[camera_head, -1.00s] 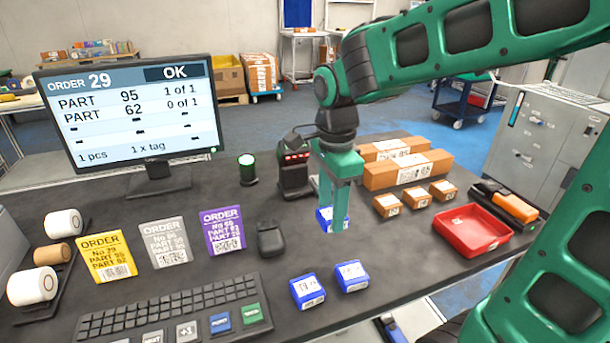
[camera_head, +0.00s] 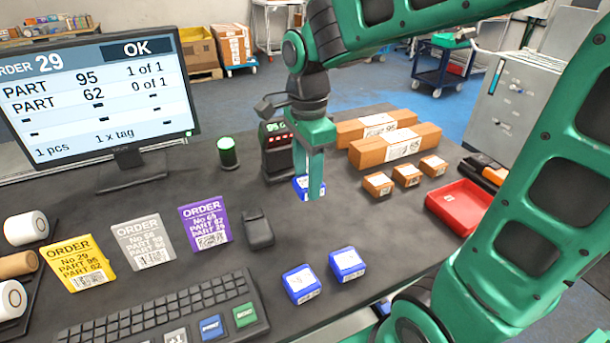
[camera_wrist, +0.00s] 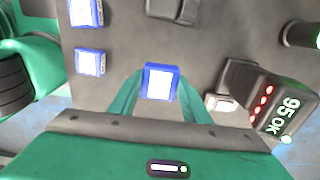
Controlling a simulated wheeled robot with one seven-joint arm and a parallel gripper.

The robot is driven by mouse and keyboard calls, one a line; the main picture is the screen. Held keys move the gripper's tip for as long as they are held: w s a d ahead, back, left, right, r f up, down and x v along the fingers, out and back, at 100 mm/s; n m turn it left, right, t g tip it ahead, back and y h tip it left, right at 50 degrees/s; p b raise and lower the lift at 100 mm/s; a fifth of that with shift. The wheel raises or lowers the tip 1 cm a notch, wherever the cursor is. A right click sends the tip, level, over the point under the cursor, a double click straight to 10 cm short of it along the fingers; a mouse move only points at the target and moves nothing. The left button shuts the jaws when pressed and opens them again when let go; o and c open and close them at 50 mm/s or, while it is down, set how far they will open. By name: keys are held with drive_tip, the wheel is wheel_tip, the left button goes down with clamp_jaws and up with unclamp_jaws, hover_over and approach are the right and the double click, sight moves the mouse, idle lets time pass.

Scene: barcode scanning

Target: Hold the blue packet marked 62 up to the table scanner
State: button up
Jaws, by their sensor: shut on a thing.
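My gripper (camera_head: 308,190) is shut on a blue packet (camera_head: 301,187) with a white label. The packet also shows between the fingers in the wrist view (camera_wrist: 161,82). Its number is too small to read. The table scanner (camera_head: 277,150) is a dark upright unit with red lights, just left of and behind the packet; in the wrist view the scanner (camera_wrist: 282,103) stands to the right, its display reading 95 OK. The packet is close to the scanner but apart from it. The monitor (camera_head: 95,90) lists part 95 as 1 of 1 and part 62 as 0 of 1.
Two more blue packets (camera_head: 301,283) (camera_head: 347,264) lie at the front. Brown boxes (camera_head: 395,145) lie behind and right, with a red tray (camera_head: 465,208) at the right. Order cards (camera_head: 205,227), a dark mouse-like object (camera_head: 258,229) and a keyboard (camera_head: 165,316) fill the left and front.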

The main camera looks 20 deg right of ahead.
drive_tip(key=shift+w+f, duration=2.35)
drive_tip(key=m, duration=0.1)
drive_tip(key=s+m+g, duration=0.1)
drive_tip(key=shift+s+r+m+h, duration=0.25)
drive_tip(key=shift+r+m+h, duration=0.05)
drive_tip(key=shift+r+m, duration=0.1)
drive_tip(key=m, duration=0.1)
drive_tip(key=s+r+m+g, duration=0.1)
drive_tip(key=s+m+g, duration=0.1)
drive_tip(key=m, duration=0.1)
drive_tip(key=shift+s+r, duration=0.15)
drive_tip(key=shift+r, duration=0.1)
drive_tip(key=shift+s+d+r+m+g, duration=0.1)
drive_tip(key=shift+s+r+m+g, duration=0.5)
drive_tip(key=shift+m, duration=0.5)
drive_tip(key=shift+w+f, duration=2.45)
drive_tip(key=shift+f, duration=0.05)
drive_tip(key=s+r, duration=1)
drive_tip(key=s, duration=0.3)
